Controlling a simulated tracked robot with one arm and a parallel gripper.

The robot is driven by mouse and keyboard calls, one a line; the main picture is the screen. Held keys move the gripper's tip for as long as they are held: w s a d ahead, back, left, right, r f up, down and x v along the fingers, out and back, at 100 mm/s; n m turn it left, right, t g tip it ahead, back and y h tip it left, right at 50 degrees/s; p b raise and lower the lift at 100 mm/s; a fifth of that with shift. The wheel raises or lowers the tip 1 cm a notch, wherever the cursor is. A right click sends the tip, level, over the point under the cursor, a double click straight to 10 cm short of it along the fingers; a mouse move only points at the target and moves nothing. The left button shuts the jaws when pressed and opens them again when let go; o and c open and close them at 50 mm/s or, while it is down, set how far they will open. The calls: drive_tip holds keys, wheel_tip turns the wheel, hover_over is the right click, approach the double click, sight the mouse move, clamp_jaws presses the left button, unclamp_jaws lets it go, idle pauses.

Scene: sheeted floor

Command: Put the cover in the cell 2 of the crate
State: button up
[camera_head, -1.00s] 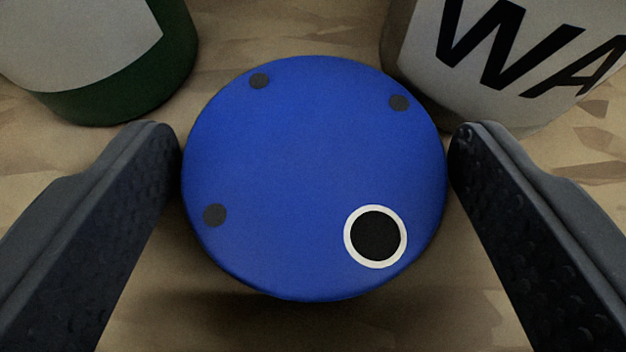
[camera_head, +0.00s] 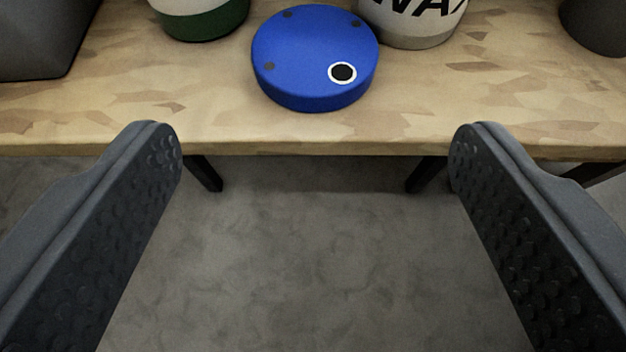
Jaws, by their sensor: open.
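The cover (camera_head: 310,50) is a round blue disc with small dark dots and one black hole ringed in white. It lies on a wooden table (camera_head: 120,110), a little back from the front edge. My gripper (camera_head: 315,150) is open and empty. Its two dark fingers are wide apart, in front of the table edge, with the floor showing between them. The cover is beyond the fingertips and apart from them. No crate with cells can be made out in this view.
A white and green container (camera_head: 203,22) stands behind the cover to the left. A white container with black letters (camera_head: 420,25) stands behind it to the right. Dark objects stand at the far left (camera_head: 40,40) and far right (camera_head: 600,22). Open grey floor lies below.

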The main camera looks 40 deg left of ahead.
drive_tip(key=shift+s+d+r, duration=0.3)
drive_tip(key=shift+s+r, duration=0.05)
drive_tip(key=shift+s, duration=0.15)
drive_tip(key=w+d+r+m+t+h, duration=0.1)
drive_tip(key=w+d+r+t+h, duration=0.15)
drive_tip(key=r, duration=0.85)
drive_tip(key=w+d+r+m+t+h, duration=0.15)
drive_tip(key=d+r, duration=0.25)
drive_tip(key=r, duration=0.7)
drive_tip(key=w+d+r+m+t+h, duration=0.15)
drive_tip(key=d+r, duration=0.25)
drive_tip(key=r, duration=0.7)
drive_tip(key=s+d+r+m+h, duration=0.1)
drive_tip(key=s+r, duration=0.3)
drive_tip(key=r, duration=0.3)
drive_tip(key=s+d+r+m+h, duration=0.1)
drive_tip(key=s+r, duration=0.3)
drive_tip(key=r, duration=0.4)
drive_tip(key=shift+s+d, duration=0.35)
drive_tip(key=shift+d, duration=0.25)
drive_tip(key=o, duration=0.4)
drive_tip(key=shift+m+y, duration=0.35)
drive_tip(key=shift+m, duration=0.05)
drive_tip(key=s+r, duration=0.2)
drive_tip(key=s, duration=0.1)
drive_tip(key=s+r, duration=0.6)
drive_tip(key=s, duration=0.1)
drive_tip(key=shift+r, duration=0.2)
